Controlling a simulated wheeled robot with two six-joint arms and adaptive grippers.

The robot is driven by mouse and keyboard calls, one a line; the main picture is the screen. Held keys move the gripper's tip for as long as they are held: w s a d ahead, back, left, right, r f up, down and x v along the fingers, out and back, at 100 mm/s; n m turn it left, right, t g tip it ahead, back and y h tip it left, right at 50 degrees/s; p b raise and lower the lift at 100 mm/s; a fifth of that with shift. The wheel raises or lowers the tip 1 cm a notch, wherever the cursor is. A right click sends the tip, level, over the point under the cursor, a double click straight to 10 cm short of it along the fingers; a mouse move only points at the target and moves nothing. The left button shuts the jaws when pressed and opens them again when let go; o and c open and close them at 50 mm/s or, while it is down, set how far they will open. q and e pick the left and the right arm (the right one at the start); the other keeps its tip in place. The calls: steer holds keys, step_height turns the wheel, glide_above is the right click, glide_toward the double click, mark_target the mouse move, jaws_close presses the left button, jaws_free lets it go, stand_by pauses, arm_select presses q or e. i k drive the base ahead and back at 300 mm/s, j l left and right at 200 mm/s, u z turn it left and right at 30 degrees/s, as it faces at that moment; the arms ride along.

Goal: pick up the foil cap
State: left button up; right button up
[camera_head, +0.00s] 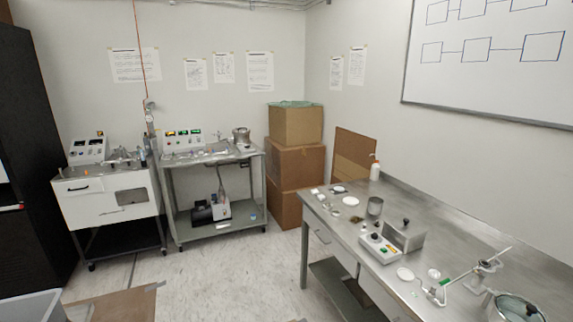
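I cannot surely pick out the foil cap at this distance. A small pale round piece (351,201) lies flat on the steel bench (455,235) at the right, among other small items near its far end. A white disc (338,189) lies just beyond it, and another white disc (404,273) lies nearer the front edge. I cannot tell whether any of these is foil. Neither of my grippers is in view.
A grey cart (210,158) and a white cabinet (105,205) stand left. Boxes (296,165) are stacked behind. The central floor (225,275) is clear.

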mark_target(435, 274)
steer(key=z, duration=1.45)
